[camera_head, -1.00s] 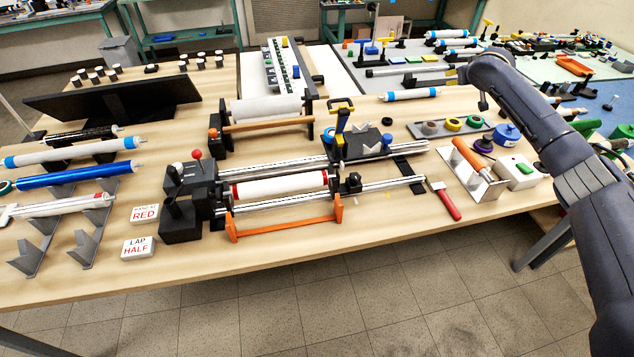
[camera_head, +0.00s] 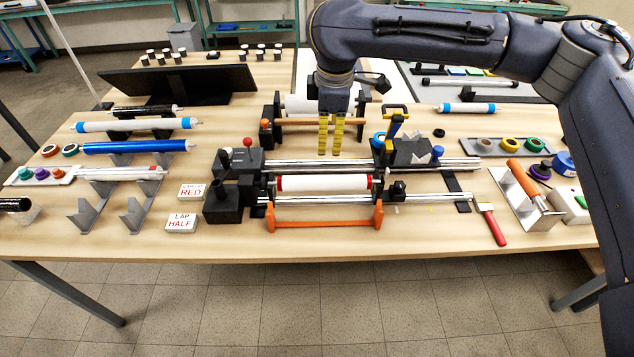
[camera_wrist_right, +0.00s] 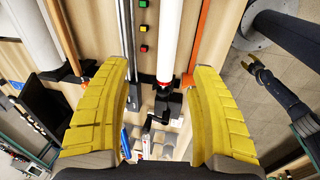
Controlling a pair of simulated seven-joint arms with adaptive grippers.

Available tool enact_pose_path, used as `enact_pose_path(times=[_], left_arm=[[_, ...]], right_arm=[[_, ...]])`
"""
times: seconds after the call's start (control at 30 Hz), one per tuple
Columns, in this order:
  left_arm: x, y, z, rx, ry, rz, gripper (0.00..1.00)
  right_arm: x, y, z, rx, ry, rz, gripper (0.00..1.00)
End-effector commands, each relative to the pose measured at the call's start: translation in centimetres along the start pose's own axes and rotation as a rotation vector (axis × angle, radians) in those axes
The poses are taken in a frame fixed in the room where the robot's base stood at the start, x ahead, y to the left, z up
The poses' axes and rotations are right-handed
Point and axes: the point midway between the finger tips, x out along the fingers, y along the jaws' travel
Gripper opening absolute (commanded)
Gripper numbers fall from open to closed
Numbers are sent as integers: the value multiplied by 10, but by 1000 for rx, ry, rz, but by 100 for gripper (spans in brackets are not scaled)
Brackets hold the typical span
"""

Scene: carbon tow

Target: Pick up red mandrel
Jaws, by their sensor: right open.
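The red mandrel (camera_head: 323,183), a white roll with red bands at its ends, lies level in the winding machine between the black headstock and tailstock. My right gripper (camera_head: 330,152), with yellow fingers, is open and empty above the machine, behind the roll in the head view. In the right wrist view the white roll with its red end (camera_wrist_right: 166,76) runs between the open yellow fingers (camera_wrist_right: 160,95), beyond their tips, not between them in a grip.
An orange bar (camera_head: 322,223) stands in front of the roll; chrome rails (camera_head: 320,165) run behind it. A rack with a blue mandrel (camera_head: 136,147) is at left. Cards reading RED (camera_head: 191,191) and LAP HALF (camera_head: 181,223) lie nearby. A red-handled tool (camera_head: 491,225) lies at right.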

Motion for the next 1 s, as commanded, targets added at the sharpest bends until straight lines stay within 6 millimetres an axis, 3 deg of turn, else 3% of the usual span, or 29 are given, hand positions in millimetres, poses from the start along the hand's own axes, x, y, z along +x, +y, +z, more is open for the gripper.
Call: enact_pose_path(times=[0.17,0.7,1.0], left_arm=[[0,0,0,0,0,0,41],[0,0,0,0,0,0,41],[0,0,0,0,0,0,41]], right_arm=[[9,-14,2,-45,-32,-27,62],[98,-17,4,-44,-29,-28,62],[120,-17,4,-43,-29,-26,62]])
